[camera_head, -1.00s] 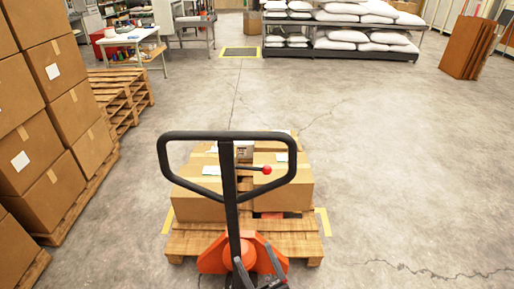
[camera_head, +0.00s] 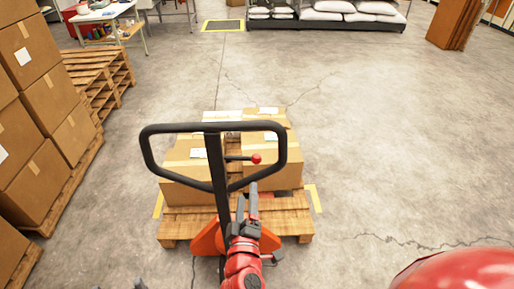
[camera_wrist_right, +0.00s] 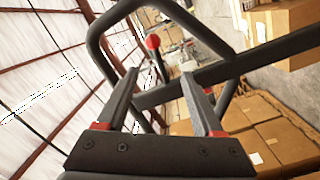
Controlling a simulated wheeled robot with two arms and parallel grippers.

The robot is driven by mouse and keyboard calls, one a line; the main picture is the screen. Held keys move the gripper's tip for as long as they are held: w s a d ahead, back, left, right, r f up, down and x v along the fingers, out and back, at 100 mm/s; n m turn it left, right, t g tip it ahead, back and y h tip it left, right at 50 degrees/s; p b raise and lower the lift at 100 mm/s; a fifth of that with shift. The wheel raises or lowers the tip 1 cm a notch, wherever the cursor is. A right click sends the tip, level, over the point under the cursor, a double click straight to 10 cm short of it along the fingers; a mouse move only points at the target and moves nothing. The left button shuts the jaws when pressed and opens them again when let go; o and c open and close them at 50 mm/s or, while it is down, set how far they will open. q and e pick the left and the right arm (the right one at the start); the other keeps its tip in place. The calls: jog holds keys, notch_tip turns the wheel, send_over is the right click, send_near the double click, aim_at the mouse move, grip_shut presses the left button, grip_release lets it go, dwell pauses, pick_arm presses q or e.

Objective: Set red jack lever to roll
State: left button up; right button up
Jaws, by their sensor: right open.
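The pallet jack's black handle loop (camera_head: 147,157) stands upright above its orange base (camera_head: 207,240). The red jack lever (camera_head: 256,158) is a thin black rod with a red ball end, sticking out to the right inside the loop. My right gripper (camera_head: 247,197) is open and empty, just below the ball, fingers pointing up. In the right wrist view the red ball (camera_wrist_right: 152,42) appears beyond and between the open fingertips (camera_wrist_right: 160,76), apart from them. Small dark shapes at the bottom edge may be my left gripper (camera_head: 121,284); its jaws are not clear.
Cartons (camera_head: 185,184) sit on a wooden pallet (camera_head: 180,228) behind the handle. Stacked boxes (camera_head: 45,85) and empty pallets (camera_head: 105,75) stand at the left. Shelves with white pillows (camera_head: 325,17) are at the back. The floor at the right is open.

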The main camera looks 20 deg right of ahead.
aim_at(257, 162)
jog(key=shift+m+g+h, duration=0.4)
jog(key=shift+m+h, duration=0.1)
jog(key=shift+h, duration=0.1)
jog(key=b+x, duration=0.1)
jog(key=x, duration=0.2)
jog(key=b+x, duration=0.2)
jog(key=x, duration=0.2)
jog(key=d+r+b+x, duration=0.1)
jog(key=b+x, duration=0.1)
jog(key=x, duration=0.1)
jog(key=shift+s+d, duration=0.15)
jog(key=shift+d, duration=0.05)
jog(key=p+x, duration=0.2)
jog(key=x, duration=0.5)
jog(key=shift+a+f, duration=0.15)
grip_shut()
